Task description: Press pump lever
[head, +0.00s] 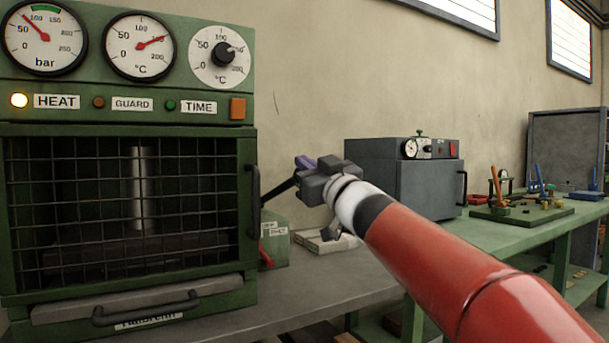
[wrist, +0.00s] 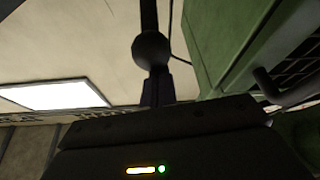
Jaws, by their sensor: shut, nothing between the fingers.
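A dark rod (head: 278,190) slants down to the left from my gripper (head: 308,182), close to the right side of the green press; I take it for the pump lever. In the wrist view, the dark rod (wrist: 149,14) ends in a round knob (wrist: 152,50) just beyond my shut, empty fingers (wrist: 157,88). I cannot tell whether they touch. A small green box (head: 277,242) with a white label and a red handle (head: 265,256) stands below my gripper, beside the press. My gripper hides part of this area.
The green press (head: 248,220) with its mesh guard and side handle (head: 253,187) stands close at left; its HEAT lamp (head: 19,100) is lit. A grey oven (head: 405,185) stands behind my arm. A green bench (head: 500,237) with tools is at right.

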